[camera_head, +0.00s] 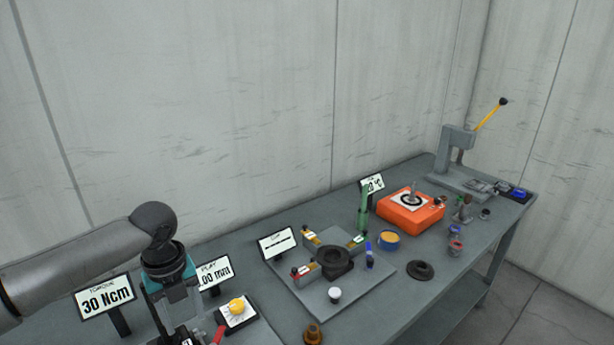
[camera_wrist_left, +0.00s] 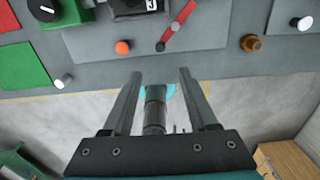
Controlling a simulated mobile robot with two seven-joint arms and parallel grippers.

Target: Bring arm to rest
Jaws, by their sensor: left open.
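My left arm comes in from the left in the head view, with its left gripper (camera_head: 185,338) pointing down at the near left part of the bench. In the left wrist view the left gripper (camera_wrist_left: 160,75) has its two fingers spread apart. No object is held between them; a dark cylindrical part shows behind, over the floor beyond the bench edge. The fingertips reach the bench edge in that view. In the head view the fingertips are cut off by the lower frame edge. My right gripper is not in view.

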